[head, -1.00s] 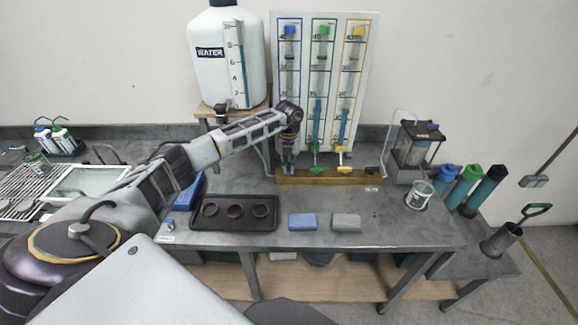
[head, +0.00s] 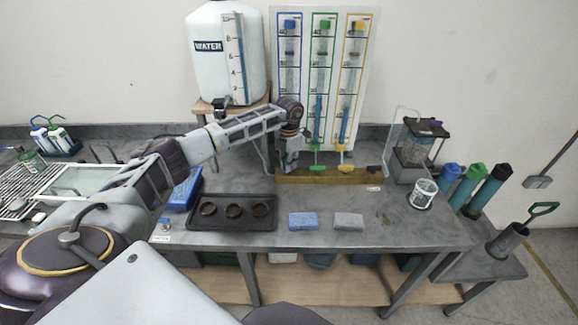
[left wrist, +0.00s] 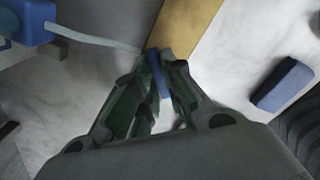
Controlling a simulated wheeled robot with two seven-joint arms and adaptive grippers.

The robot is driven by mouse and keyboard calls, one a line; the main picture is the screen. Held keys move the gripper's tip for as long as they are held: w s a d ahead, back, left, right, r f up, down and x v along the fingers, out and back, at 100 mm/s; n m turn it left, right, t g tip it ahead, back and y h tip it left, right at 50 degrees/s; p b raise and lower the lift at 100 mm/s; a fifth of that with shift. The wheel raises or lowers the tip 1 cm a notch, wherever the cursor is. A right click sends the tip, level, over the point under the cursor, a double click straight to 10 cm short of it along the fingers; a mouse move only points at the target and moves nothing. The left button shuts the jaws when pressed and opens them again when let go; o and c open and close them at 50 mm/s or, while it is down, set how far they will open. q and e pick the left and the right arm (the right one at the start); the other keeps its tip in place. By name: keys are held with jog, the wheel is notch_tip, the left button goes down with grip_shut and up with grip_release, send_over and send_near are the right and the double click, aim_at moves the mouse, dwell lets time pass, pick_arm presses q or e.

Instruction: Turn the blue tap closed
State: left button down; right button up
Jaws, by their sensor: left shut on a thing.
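The blue tap's handle (left wrist: 158,78) shows in the left wrist view as a blue bar between the fingertips. My left gripper (left wrist: 163,72) is shut on it, at the end of a wooden bar (left wrist: 188,25). In the head view my left gripper (head: 287,169) points down at the left end of the wooden base (head: 328,178), below the blue-framed column (head: 289,60). It hides the blue tap there, so the handle's angle is hard to tell. My right gripper is not in view.
The green tap (head: 316,168) and yellow tap (head: 346,168) sit close to the right on the same base. A water tank (head: 213,75) stands behind left. A dark tray (head: 267,224) with rings and two sponges (head: 303,221) lie in front. The bench's right front is mostly clear.

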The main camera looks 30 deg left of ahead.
pick_arm(q)
jog(key=m+b, duration=0.1)
jog(key=m, duration=0.4)
jog(key=shift+b, duration=0.3)
jog(key=shift+m, duration=0.9)
jog(key=shift+r+m+b, duration=0.1)
jog(key=shift+m+b, duration=0.2)
jog(key=shift+m, duration=0.4)
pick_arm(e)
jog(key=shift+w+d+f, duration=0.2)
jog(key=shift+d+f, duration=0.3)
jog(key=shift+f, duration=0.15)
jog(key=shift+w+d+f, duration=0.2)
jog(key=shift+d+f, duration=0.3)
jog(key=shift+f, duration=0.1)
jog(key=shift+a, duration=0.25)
pick_arm(q)
jog(key=c, duration=1.5)
grip_release()
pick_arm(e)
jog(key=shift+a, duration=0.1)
pick_arm(q)
notch_tip(320, 180, up, 12)
